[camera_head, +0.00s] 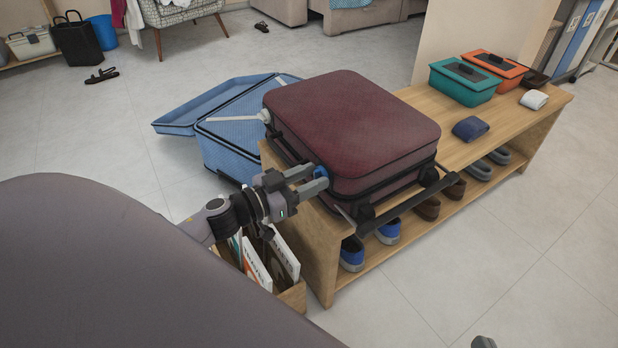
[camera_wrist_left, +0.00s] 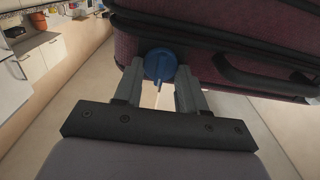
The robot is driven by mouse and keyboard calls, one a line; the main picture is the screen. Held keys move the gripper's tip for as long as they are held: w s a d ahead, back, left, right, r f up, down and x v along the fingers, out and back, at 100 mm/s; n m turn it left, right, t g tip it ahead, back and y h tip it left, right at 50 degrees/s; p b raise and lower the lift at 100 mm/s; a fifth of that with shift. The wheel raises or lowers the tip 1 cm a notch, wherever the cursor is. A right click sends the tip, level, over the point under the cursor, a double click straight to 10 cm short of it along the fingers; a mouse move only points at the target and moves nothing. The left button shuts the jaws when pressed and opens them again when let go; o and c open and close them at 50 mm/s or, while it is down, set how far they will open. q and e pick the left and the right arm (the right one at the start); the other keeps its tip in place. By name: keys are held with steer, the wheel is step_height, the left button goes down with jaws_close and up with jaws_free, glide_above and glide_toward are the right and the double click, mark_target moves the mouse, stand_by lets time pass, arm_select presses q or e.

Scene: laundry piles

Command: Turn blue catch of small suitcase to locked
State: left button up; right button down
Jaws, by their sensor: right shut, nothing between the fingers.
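The small suitcase (camera_head: 350,125) is dark red and lies flat on the wooden bench, with black trim and wheels. Its blue catch (camera_head: 320,171) is at the near left corner; in the left wrist view the catch (camera_wrist_left: 160,65) is a round blue piece under the case edge. My left gripper (camera_head: 318,178) is at that corner, its grey fingertips on both sides of the catch. The fingers stand apart with the catch between them; whether they press on it I cannot tell. Only the tip of my right gripper (camera_head: 484,342) shows at the bottom edge, away from the case.
The wooden bench (camera_head: 545,108) also holds a teal box (camera_head: 465,85), an orange box (camera_head: 495,68) and rolled cloths. Shoes stand on its lower shelf. An open blue suitcase (camera_head: 225,150) lies behind. A box of magazines (camera_head: 292,296) is below my left gripper.

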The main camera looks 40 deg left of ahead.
arm_select(q)
steer(key=shift+c, duration=0.9)
